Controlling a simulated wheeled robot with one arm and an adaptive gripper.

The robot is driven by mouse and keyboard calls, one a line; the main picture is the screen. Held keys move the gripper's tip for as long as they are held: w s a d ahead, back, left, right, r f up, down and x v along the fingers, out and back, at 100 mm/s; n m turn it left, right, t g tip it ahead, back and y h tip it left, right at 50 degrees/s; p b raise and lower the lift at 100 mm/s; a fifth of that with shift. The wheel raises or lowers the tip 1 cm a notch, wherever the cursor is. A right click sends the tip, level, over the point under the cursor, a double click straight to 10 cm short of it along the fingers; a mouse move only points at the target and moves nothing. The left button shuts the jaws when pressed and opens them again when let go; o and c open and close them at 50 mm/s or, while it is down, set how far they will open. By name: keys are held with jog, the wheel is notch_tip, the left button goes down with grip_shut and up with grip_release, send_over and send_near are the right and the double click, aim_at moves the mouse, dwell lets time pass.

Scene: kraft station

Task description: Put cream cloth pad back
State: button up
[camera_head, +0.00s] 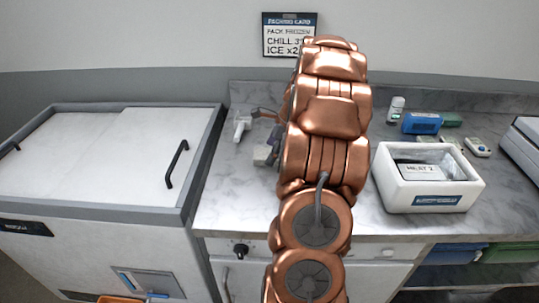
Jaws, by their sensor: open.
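My gripper (253,142) shows just left of my copper arm, over the left part of the marble counter (225,205). Its two pale fingertips are spread apart, and nothing shows between them. The rest of the gripper is partly hidden behind my arm. I cannot make out the cream cloth pad in this view. My arm covers the middle of the counter.
A closed chest freezer (75,145) stands at the left. A white foam box (425,195) with a labelled pack inside sits right of my arm. Behind it are a small bottle (396,110), a blue box (421,123) and a white handheld device (478,147). A packing card (285,45) hangs on the wall.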

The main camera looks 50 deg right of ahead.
jog(key=b+v, duration=0.2)
jog(key=v, duration=0.9)
jog(key=s+a+n+g, duration=0.25)
jog(key=a+n, duration=1.05)
jog(key=a, duration=1.4)
jog(key=s+a+f+n+g+h, duration=0.1)
jog(key=s+a+f+n, duration=0.2)
jog(key=s+a+n, duration=0.3)
jog(key=s+a+f+n+g+h, duration=0.1)
jog(key=s+a+f+n+g, duration=0.1)
jog(key=s+a+n, duration=0.4)
jog(key=s+f+n, duration=0.1)
jog(key=s+n, duration=0.2)
jog(key=s, duration=0.3)
jog(key=shift+a+f+h, duration=0.35)
jog(key=shift+a+h, duration=0.05)
jog(key=shift+s, duration=0.1)
notch_tip(320, 180, up, 3)
jog(key=p, duration=0.2)
jog(key=shift+f+p, duration=0.2)
jog(key=shift+p, duration=0.15)
